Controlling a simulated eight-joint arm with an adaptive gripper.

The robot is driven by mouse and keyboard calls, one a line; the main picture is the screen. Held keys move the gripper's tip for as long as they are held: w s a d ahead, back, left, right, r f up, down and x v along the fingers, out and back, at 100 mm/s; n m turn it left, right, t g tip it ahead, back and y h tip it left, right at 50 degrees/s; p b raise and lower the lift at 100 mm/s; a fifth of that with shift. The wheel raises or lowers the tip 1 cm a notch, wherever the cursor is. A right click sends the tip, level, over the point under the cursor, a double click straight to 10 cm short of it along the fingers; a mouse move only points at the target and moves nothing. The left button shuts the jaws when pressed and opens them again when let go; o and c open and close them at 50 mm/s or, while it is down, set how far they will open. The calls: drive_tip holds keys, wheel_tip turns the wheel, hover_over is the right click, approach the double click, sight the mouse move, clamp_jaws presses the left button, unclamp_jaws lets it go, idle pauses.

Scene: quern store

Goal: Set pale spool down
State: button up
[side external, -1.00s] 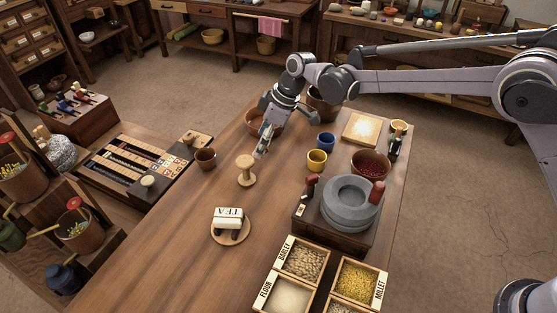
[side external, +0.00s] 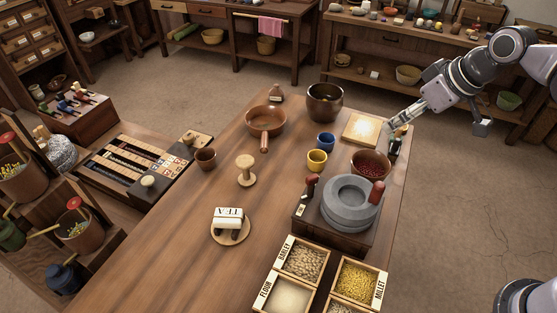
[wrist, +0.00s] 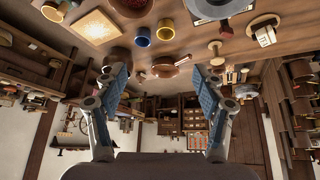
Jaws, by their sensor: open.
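The pale spool (side external: 246,169) stands upright on the wooden table (side external: 185,235), left of the yellow cup and behind the tea block. It also shows small in the wrist view (wrist: 215,47), beyond my gripper and apart from it. My gripper (side external: 395,136) is at the table's far right edge, well to the right of the spool. In the wrist view my gripper's two blue-padded fingers (wrist: 159,82) are spread wide, with nothing held between them.
A tea block (side external: 228,217) lies on a round board. Grain boxes (side external: 303,262) sit at the front. Table left of the tea block is clear.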

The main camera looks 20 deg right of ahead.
drive_tip(key=s+d+f+m, duration=0.1)
drive_tip(key=s+d+f, duration=0.1)
drive_tip(key=s, duration=0.3)
drive_tip(key=s+d+f+m+t+h, duration=0.1)
drive_tip(key=s+d+f+m, duration=0.1)
drive_tip(key=s+d, duration=0.2)
drive_tip(key=shift+s+f+m, duration=0.2)
drive_tip(key=shift+s+m, duration=0.1)
drive_tip(key=shift+s, duration=0.4)
